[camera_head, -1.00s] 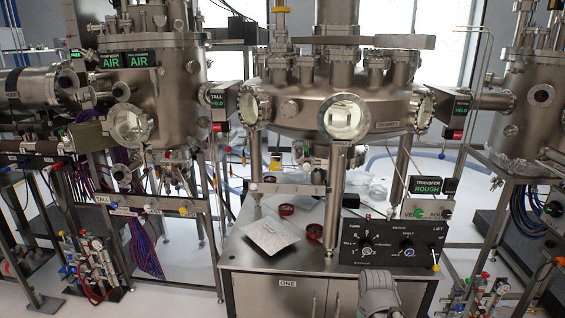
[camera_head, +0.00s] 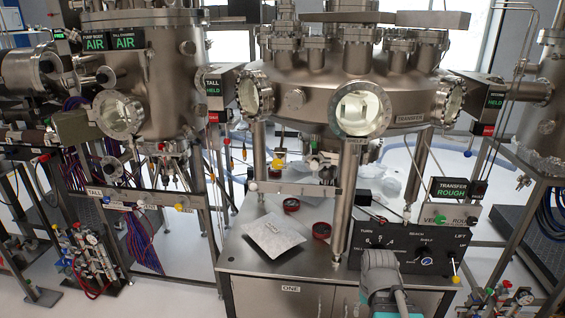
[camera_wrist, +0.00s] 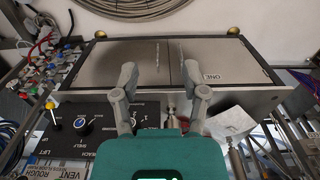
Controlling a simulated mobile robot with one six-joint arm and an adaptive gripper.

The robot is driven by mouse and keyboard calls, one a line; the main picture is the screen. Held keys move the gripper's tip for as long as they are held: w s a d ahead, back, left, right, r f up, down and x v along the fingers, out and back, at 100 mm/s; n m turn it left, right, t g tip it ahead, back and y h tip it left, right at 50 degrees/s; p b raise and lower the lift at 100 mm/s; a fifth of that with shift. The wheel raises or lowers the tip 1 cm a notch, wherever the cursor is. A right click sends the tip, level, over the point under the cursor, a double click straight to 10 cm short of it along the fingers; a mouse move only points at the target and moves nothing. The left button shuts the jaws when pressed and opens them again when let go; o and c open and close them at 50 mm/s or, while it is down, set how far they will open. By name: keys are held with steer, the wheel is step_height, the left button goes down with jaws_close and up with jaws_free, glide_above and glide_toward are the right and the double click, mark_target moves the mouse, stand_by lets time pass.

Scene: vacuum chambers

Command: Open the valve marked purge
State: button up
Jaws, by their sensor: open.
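No label reading purge can be made out. A second bar (camera_head: 292,189) with small knobs hangs below the transfer chamber (camera_head: 310,98). My gripper (camera_wrist: 160,75) is open and empty in the wrist view, its fingers spread in front of the cabinet. In the head view my arm shows at the bottom, before the control panel; the fingertips are not visible there.
The steel cabinet (camera_head: 258,288) marked ONE bears a foil packet (camera_head: 273,236), red rings (camera_head: 321,230) and a black control panel (camera_head: 402,246). A TRANSFER vent and rough box (camera_head: 450,213) stands at its right. Manifolds with coloured handles (camera_head: 92,262) stand low at left.

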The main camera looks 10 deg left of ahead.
steer(key=shift+w+a, duration=0.15)
steer(key=shift+o, duration=0.3)
